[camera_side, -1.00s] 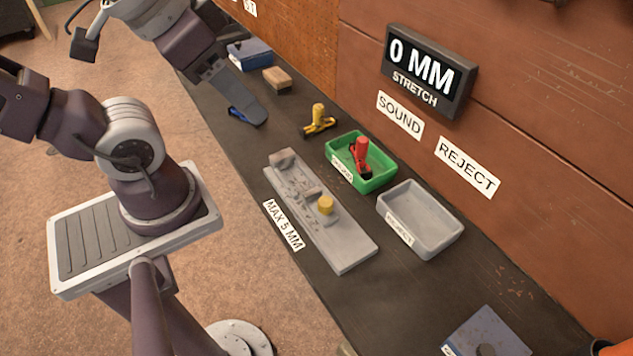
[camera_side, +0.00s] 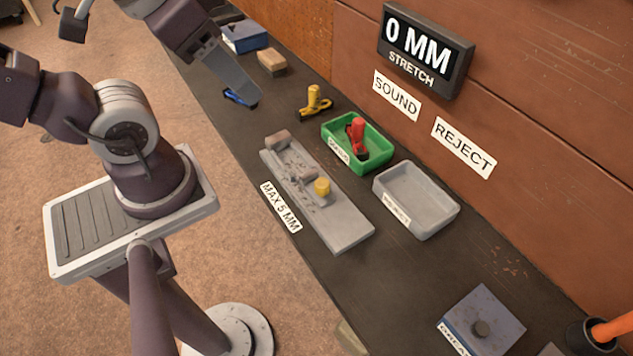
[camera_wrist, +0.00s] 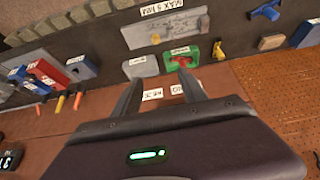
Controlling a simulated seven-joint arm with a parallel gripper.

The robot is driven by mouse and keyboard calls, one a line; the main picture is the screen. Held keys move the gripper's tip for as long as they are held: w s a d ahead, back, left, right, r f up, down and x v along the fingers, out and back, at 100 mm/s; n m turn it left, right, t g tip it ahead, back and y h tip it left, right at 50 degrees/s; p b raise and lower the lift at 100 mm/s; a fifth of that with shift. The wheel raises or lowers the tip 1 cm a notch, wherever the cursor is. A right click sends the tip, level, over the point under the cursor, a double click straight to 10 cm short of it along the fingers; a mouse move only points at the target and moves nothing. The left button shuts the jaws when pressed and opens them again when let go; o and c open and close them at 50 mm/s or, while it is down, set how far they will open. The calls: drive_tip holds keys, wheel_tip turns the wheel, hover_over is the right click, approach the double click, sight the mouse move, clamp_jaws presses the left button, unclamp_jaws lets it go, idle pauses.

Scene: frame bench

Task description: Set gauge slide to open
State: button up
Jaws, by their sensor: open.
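The gauge (camera_side: 345,228) is a long grey plate lying on the dark bench, with the label "MAX 5 MM" beside it. Its slide carries a round yellow knob (camera_side: 322,187) near the middle of the plate, and a grey block stands at its far end. The gauge also shows in the wrist view (camera_wrist: 190,24), with its yellow knob (camera_wrist: 155,38). My gripper (camera_wrist: 160,92) is open and empty, its two fingers apart. In the side view my gripper (camera_side: 240,84) is up at the bench's far left part, away from the gauge.
A green tray (camera_side: 378,165) holds a red-handled tool (camera_side: 356,138); a grey tray (camera_side: 440,215) is empty. A yellow tool (camera_side: 314,102), a blue tool (camera_side: 240,97) and a brown block (camera_side: 272,62) lie beyond. The wall display (camera_side: 425,50) reads "0 MM STRETCH".

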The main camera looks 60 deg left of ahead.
drive_tip(key=shift+o, duration=0.2)
drive_tip(key=w+f+m, duration=0.1)
drive_tip(key=w+a+f+g+y, duration=0.1)
drive_tip(key=w, duration=0.1)
drive_tip(key=w+a+f+m, duration=0.1)
drive_tip(key=shift+w+m+g+y, duration=0.2)
drive_tip(key=shift+m+g+y, duration=0.1)
drive_tip(key=shift+g, duration=0.1)
drive_tip(key=m+g+h, duration=0.2)
drive_tip(key=m+g, duration=0.2)
drive_tip(key=m, duration=0.8)
hover_over(323, 183)
wheel_tip(323, 183, down, 21)
drive_tip(key=shift+f, duration=0.1)
wheel_tip(323, 183, down, 7)
drive_tip(key=shift+r, duration=0.1)
clamp_jaws()
